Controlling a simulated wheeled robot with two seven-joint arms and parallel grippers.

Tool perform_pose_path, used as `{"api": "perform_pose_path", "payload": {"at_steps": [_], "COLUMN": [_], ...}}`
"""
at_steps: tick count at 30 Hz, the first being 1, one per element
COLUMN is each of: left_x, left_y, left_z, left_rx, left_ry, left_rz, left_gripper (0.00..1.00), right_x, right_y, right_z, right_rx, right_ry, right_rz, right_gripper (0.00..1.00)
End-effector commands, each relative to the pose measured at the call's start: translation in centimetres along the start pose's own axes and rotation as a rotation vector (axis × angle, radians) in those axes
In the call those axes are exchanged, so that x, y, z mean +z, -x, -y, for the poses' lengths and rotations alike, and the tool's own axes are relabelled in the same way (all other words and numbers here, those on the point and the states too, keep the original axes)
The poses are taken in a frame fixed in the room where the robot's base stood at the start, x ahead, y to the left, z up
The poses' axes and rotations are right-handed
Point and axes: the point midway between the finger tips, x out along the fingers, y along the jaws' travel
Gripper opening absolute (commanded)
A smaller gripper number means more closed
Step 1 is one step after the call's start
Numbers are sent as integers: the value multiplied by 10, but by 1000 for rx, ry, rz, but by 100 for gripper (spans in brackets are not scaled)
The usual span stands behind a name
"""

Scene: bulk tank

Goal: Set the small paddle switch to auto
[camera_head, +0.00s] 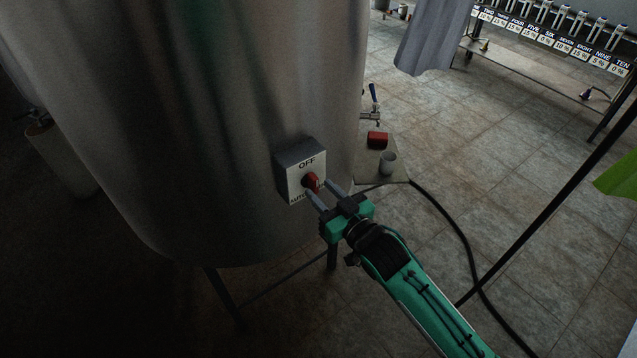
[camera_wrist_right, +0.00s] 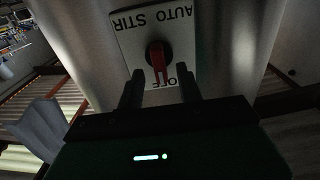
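The small paddle switch is a red paddle (camera_head: 313,181) on a grey box (camera_head: 290,157) fixed to the big metal tank. The white face reads OFF at the top, with lettering at the bottom partly hidden. My right gripper (camera_head: 323,189) is open just in front of the paddle. In the right wrist view the face (camera_wrist_right: 130,45) appears upside down, with AUTO and STIR at the top. There the red paddle (camera_wrist_right: 159,62) appears to point towards OFF, between and apart from the gripper's two fingers (camera_wrist_right: 160,90). My left gripper is not in view.
The curved steel tank (camera_head: 190,120) stands on legs behind the switch. A black hose (camera_head: 455,228) crosses the tiled floor. A numbered rack (camera_head: 550,45) stands far right.

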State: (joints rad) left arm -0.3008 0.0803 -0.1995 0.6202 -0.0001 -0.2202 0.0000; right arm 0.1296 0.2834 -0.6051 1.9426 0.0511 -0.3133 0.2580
Motion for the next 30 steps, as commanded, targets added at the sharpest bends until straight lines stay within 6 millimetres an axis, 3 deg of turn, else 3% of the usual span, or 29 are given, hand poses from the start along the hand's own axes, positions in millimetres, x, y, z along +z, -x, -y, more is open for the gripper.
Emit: {"api": "perform_pose_path", "payload": {"at_steps": [6,16,21,22,30], "left_x": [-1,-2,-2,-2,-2], "left_y": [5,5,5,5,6], "left_z": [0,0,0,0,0], "left_rx": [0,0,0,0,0], "left_ry": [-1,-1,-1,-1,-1], "left_rz": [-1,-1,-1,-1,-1], "left_gripper": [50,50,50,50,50], "right_x": [0,1,1,0,0], "right_y": [-19,-22,-21,-21,-21], "right_z": [0,0,0,0,0], "right_rx": [0,0,0,0,0], "right_ry": [0,0,0,0,16], "right_rz": [0,0,0,0,0], "right_gripper": [36,36,3,0,0]}}
